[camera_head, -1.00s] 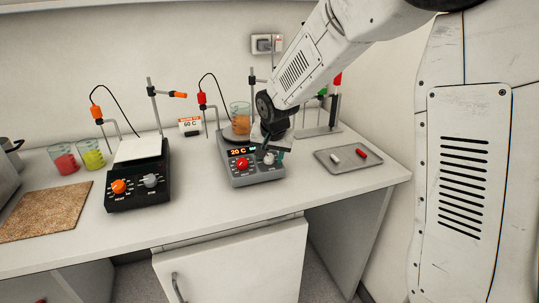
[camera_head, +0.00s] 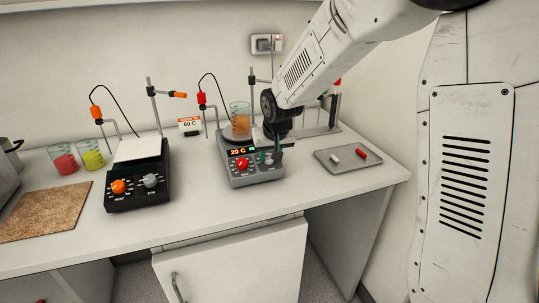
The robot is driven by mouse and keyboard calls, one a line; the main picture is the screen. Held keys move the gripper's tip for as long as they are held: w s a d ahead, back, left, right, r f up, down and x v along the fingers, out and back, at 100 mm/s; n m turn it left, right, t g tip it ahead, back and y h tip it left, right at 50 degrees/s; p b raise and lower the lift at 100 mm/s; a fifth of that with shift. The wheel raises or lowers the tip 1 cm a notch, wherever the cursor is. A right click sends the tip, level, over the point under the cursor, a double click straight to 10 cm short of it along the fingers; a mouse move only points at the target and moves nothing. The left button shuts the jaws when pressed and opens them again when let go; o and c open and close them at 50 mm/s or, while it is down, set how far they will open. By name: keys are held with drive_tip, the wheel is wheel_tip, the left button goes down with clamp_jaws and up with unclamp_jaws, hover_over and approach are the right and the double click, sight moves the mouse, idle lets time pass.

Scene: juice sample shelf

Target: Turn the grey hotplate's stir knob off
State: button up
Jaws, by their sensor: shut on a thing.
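The grey hotplate (camera_head: 256,178) stands on the bench, with a lit display (camera_head: 243,152) reading 20 C. Its red knob (camera_head: 242,164) is on the left of the front panel. The stir knob (camera_head: 269,159) is on the right, mostly covered by my gripper. My gripper (camera_head: 269,157) reaches down from the upper right, its dark fingers on either side of the stir knob and shut on it. The knob's pointer is too small and covered to read. A beaker of orange liquid (camera_head: 240,122) stands on the hotplate's top.
A black hotplate (camera_head: 138,188) with orange and grey knobs stands to the left. A grey tray (camera_head: 340,165) with a white and a red piece lies to the right. Stands with probes rise behind. Beakers of red (camera_head: 65,163) and yellow-green liquid (camera_head: 93,158) are far left.

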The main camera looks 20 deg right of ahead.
drive_tip(key=n, duration=0.3)
drive_tip(key=shift+d+n, duration=0.1)
drive_tip(key=shift+n, duration=0.3)
drive_tip(key=shift+n+y, duration=0.4)
drive_tip(key=shift+n, duration=1.4)
drive_tip(key=o, duration=1)
drive_tip(key=shift+c, duration=0.2)
drive_tip(key=v, duration=0.7)
drive_tip(key=shift+r, duration=0.4)
drive_tip(key=shift+s, duration=0.1)
